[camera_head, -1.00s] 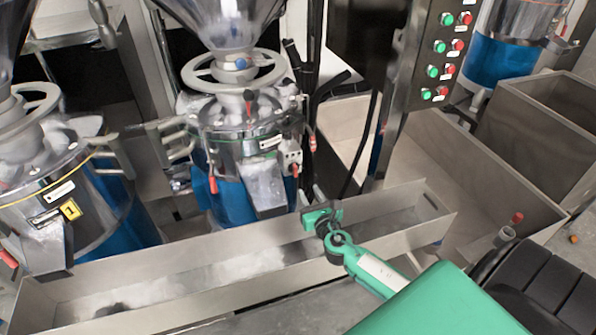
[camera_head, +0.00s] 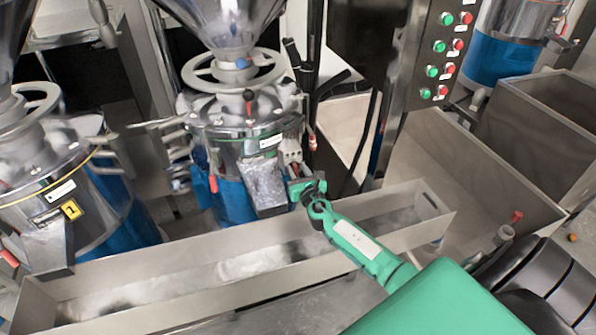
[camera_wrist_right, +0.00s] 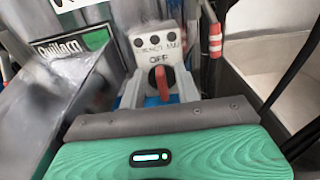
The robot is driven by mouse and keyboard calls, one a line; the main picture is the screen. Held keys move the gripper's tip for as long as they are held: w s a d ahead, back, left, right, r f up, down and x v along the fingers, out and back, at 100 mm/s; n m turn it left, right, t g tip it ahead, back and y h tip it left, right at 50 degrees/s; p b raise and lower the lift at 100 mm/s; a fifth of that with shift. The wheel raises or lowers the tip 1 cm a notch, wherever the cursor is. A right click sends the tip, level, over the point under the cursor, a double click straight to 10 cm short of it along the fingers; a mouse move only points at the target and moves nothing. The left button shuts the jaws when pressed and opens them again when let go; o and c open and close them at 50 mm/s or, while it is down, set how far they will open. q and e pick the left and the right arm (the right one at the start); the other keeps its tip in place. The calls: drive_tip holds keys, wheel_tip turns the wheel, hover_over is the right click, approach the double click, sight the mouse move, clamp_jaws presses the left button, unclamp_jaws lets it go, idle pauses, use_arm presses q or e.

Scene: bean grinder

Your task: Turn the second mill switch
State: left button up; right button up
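The middle mill (camera_head: 235,125) stands right of the mill marked 1 (camera_head: 50,170). Its light switch box (camera_head: 290,155) is on the right front, beside the metal spout (camera_head: 264,188). In the right wrist view the box carries a red rotary switch (camera_wrist_right: 161,82) with "OFF" printed above it. The knob points roughly upright. My left gripper is not in view.
A long metal trough (camera_head: 190,285) runs below the mills, under my right forearm. A red-tipped lever (camera_wrist_right: 215,40) is right of the switch. A control panel with green and red buttons (camera_head: 440,55) stands at upper right, with large metal bins (camera_head: 545,130) beyond.

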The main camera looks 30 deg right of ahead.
drive_tip(key=shift+c, duration=0.2)
clamp_jaws()
